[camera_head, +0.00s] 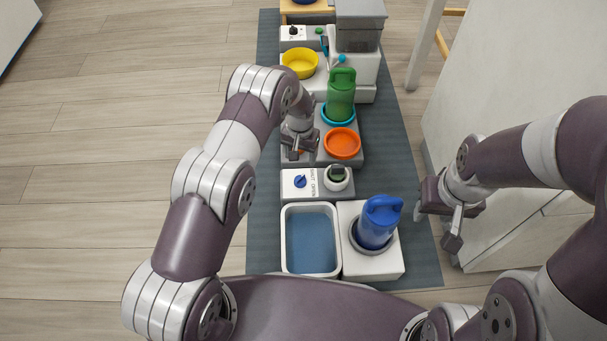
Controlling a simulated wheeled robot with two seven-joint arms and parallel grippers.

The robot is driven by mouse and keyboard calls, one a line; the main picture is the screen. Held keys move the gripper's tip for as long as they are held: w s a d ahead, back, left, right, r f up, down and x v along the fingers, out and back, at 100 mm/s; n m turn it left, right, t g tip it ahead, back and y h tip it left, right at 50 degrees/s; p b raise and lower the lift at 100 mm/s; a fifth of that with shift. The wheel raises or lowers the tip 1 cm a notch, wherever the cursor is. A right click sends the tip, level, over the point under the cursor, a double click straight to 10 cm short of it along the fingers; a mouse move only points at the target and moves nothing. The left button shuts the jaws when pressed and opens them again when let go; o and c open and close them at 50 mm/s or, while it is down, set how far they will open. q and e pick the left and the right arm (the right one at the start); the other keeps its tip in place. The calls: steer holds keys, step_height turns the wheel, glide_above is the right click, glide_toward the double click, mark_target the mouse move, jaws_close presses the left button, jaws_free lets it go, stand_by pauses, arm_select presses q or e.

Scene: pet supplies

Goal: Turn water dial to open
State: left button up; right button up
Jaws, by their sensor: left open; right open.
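A white panel (291,195) with "SHUT" and "OPEN" lettering carries a small blue water dial (300,181). A second panel with a black dial (294,31) stands at the far end. My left gripper (300,152) is open, above the grey tray beyond the blue dial and apart from it. Something small and orange shows by its fingers, partly hidden. My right gripper (455,226) is open and empty at the right, over the mat's right edge, away from the dial.
A white basin of blue water (311,241) and a blue bottle (379,222) are nearest. A small dark-topped cup (336,177) stands right of the dial. An orange bowl (342,143), green bottle (340,94) and yellow bowl (299,63) are beyond. A white cabinet (510,110) bounds the right side.

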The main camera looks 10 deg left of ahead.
mark_target(300, 178)
arm_select(q)
step_height(300, 178, down, 12)
steer(key=b, duration=0.7)
steer(key=shift+s+a+f, duration=0.1)
steer(key=shift+s+f, duration=0.05)
steer(key=shift+f, duration=0.05)
steer(key=c, duration=1)
